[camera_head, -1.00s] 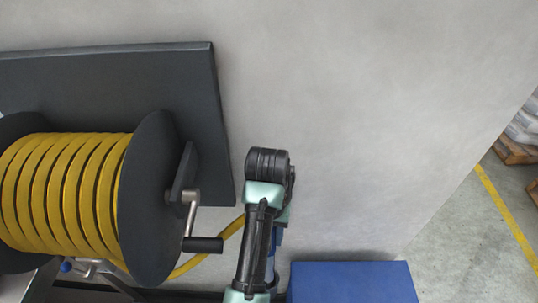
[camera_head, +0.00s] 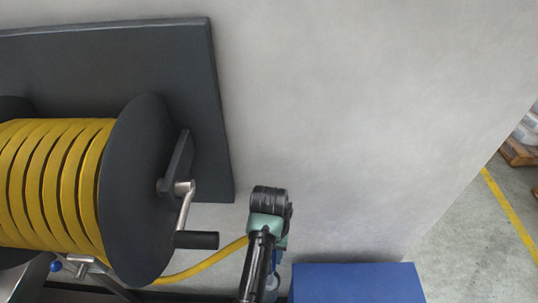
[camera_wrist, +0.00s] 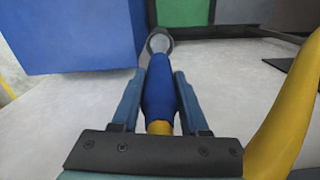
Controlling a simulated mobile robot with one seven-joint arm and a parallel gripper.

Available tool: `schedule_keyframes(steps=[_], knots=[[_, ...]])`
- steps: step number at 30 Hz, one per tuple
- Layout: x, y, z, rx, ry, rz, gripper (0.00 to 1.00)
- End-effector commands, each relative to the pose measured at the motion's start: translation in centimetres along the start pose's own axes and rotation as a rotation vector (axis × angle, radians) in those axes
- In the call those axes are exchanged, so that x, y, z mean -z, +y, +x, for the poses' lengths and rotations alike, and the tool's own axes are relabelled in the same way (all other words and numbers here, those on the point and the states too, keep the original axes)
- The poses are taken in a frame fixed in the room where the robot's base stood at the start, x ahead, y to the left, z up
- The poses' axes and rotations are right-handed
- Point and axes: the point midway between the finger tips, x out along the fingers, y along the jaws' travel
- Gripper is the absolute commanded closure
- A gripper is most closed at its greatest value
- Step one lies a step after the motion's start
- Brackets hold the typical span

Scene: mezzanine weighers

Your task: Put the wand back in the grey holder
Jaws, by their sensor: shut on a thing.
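In the wrist view my gripper (camera_wrist: 160,76) is shut on the wand (camera_wrist: 160,95), with one finger on each side of its blue grip. A yellow part shows at the wand's near end. A grey ring (camera_wrist: 160,42) shows just past the far end of the grip; I cannot tell whether it belongs to the wand or to the grey holder. No other holder can be made out.
A yellow hose (camera_head: 205,263) runs from a reel (camera_head: 140,190) with a crank handle (camera_head: 197,240), beside my arm. A dark board (camera_head: 180,80) is on the grey wall. A blue box (camera_head: 357,283) stands right of my arm. Green (camera_wrist: 183,12) and grey panels (camera_wrist: 236,10) show in the wrist view.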

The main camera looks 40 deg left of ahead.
Motion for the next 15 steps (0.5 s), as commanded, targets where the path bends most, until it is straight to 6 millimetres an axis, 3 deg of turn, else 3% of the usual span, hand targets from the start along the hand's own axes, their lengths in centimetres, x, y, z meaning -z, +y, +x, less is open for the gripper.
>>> schedule_keyframes(steps=[9,15], knots=[[0.0,0.0,3.8,0.000,0.000,-0.001,1.00],[0.0,0.0,4.0,0.000,0.002,0.000,1.00]])
